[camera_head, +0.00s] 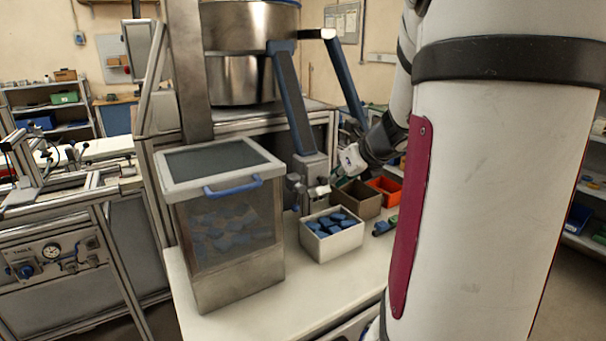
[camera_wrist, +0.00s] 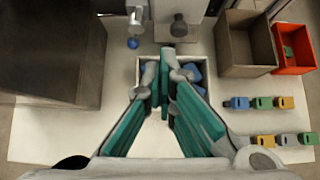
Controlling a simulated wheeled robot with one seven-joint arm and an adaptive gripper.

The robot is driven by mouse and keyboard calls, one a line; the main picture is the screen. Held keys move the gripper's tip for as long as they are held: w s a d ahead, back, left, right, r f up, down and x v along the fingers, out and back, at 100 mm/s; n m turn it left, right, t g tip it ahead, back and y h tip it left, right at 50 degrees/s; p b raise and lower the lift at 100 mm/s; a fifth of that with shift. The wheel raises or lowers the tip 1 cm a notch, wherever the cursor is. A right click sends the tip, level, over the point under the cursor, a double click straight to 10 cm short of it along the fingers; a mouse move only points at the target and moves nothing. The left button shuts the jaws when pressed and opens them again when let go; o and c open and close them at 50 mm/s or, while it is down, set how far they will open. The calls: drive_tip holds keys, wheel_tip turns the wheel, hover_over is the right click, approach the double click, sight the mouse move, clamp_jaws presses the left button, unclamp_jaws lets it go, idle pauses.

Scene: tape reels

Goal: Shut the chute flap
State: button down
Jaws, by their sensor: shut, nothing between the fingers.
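The chute (camera_head: 290,100) with blue side walls slopes down to a grey block (camera_head: 311,168) with knobs at its lower end. In the head view my gripper is small, just right of the chute end.
The white box (camera_head: 333,248) holds blue pieces. A lidded bin (camera_head: 237,282) with a blue handle stands left of it. A brown box (camera_wrist: 229,67) and an orange box (camera_wrist: 299,68) stand at the right. Several small coloured parts lie in rows on the white bench.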

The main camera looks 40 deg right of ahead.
sight(321, 180)
drive_tip(key=w+f, duration=0.1)
drive_tip(key=w, duration=0.1)
drive_tip(key=w+d+f, duration=0.1)
drive_tip(key=w, duration=0.1)
drive_tip(key=w+f, duration=0.2)
drive_tip(key=shift+w+d, duration=0.35)
drive_tip(key=shift+d, duration=0.05)
drive_tip(key=shift+w+d, duration=0.1)
drive_tip(key=shift+w, duration=0.35)
drive_tip(key=shift+w+f+b, duration=0.15)
drive_tip(key=shift+w+b, duration=0.15)
drive_tip(key=shift+w, duration=0.2)
